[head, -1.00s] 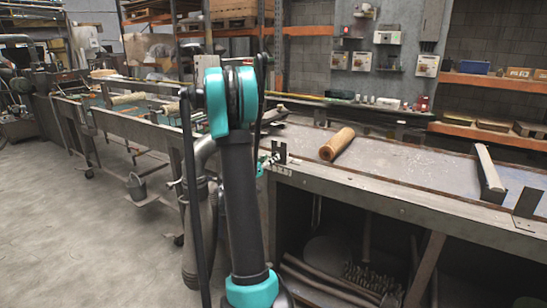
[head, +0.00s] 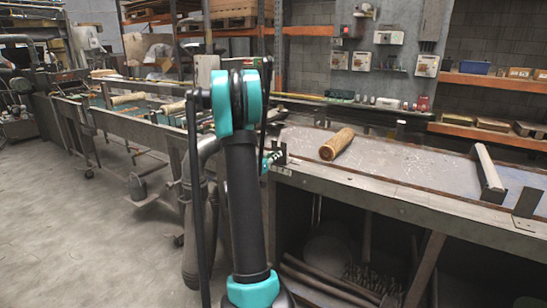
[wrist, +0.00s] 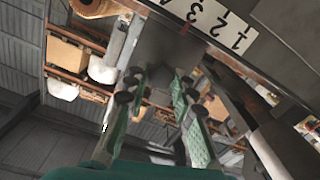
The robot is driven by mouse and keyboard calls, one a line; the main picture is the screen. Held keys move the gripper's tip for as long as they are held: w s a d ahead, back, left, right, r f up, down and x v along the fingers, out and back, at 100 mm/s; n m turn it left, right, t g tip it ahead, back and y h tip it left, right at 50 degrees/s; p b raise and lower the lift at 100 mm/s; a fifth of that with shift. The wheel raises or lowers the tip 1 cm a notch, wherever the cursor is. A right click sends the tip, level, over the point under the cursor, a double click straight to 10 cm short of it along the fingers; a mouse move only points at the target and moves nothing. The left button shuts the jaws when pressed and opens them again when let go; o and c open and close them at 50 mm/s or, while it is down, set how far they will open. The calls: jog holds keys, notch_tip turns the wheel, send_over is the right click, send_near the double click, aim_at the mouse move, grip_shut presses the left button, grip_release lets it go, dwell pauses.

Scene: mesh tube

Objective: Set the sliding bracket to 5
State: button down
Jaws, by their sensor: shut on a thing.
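In the wrist view, the dark sliding bracket (wrist: 172,50) stands between the teal pads of my gripper (wrist: 158,85), which is shut on it. A white number scale (wrist: 222,25) lies just beyond, on the edge of the dark bench. Its 1, 2 and 3 can be read; the higher end is partly hidden by the bracket.
The bench (head: 400,185) carries a wooden roller (head: 337,144) and a long bar (head: 487,167) at the right. A grey hanging pipe (head: 193,190) is left of my arm. The floor at the left is open.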

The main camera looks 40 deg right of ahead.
jog(key=shift+w, duration=0.1)
jog(key=w+a, duration=0.2)
jog(key=w, duration=0.3)
jog(key=shift+w+a, duration=0.25)
jog(key=shift+w, duration=0.15)
jog(key=c, duration=1.3)
grip_release()
jog(key=shift+a, duration=0.1)
jog(key=shift+o, duration=0.2)
jog(key=v, duration=1.2)
jog(key=shift+f, duration=0.1)
jog(key=shift+s, duration=0.1)
